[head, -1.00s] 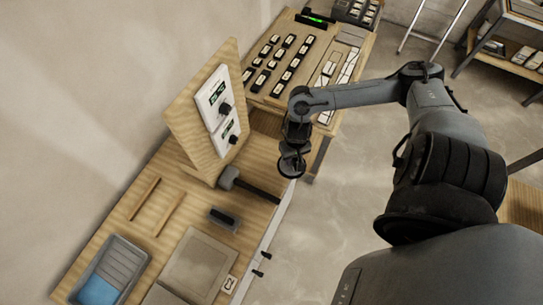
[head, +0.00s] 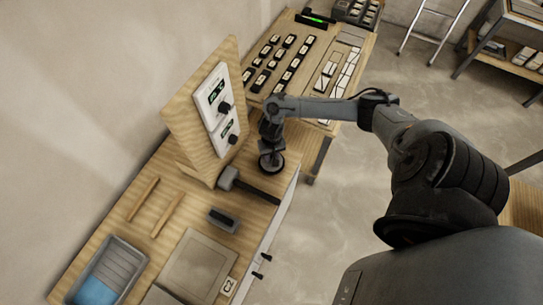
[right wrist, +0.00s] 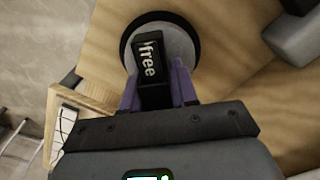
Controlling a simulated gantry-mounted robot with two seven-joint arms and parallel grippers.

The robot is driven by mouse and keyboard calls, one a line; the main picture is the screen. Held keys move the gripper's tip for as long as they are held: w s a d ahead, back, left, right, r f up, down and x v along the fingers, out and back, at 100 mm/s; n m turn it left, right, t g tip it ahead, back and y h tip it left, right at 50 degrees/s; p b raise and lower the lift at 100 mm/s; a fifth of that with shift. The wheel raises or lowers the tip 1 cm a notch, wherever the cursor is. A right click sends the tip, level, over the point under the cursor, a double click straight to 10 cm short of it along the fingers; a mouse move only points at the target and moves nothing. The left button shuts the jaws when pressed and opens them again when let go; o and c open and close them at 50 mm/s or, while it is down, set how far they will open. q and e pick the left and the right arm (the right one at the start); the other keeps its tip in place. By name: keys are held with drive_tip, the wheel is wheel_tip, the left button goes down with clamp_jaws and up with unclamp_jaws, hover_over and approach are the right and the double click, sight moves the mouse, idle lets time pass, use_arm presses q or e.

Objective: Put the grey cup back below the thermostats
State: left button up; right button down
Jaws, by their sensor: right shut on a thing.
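The grey cup (head: 271,166) is a round grey disc with a black rim. In the right wrist view its disc (right wrist: 180,45) carries a black upright block marked "free". My right gripper (right wrist: 157,92) is shut on that block, with a purple finger on each side. In the head view my right gripper (head: 271,147) is over the wooden bench, to the right of the tilted board. I cannot tell whether the cup touches the bench. Two white thermostats, an upper one (head: 213,88) and a lower one (head: 226,133), are on the board. My left gripper is not in view.
A dark block (head: 223,220), a large tile (head: 193,270), two wooden strips (head: 165,214) and a grey tray (head: 133,267) lie nearer. A labelled panel (head: 255,92) is behind.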

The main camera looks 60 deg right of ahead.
drive_tip(key=shift+f, duration=0.35)
drive_tip(key=shift+f, duration=0.15)
drive_tip(key=c, duration=0.9)
unclamp_jaws()
drive_tip(key=shift+o, duration=0.2)
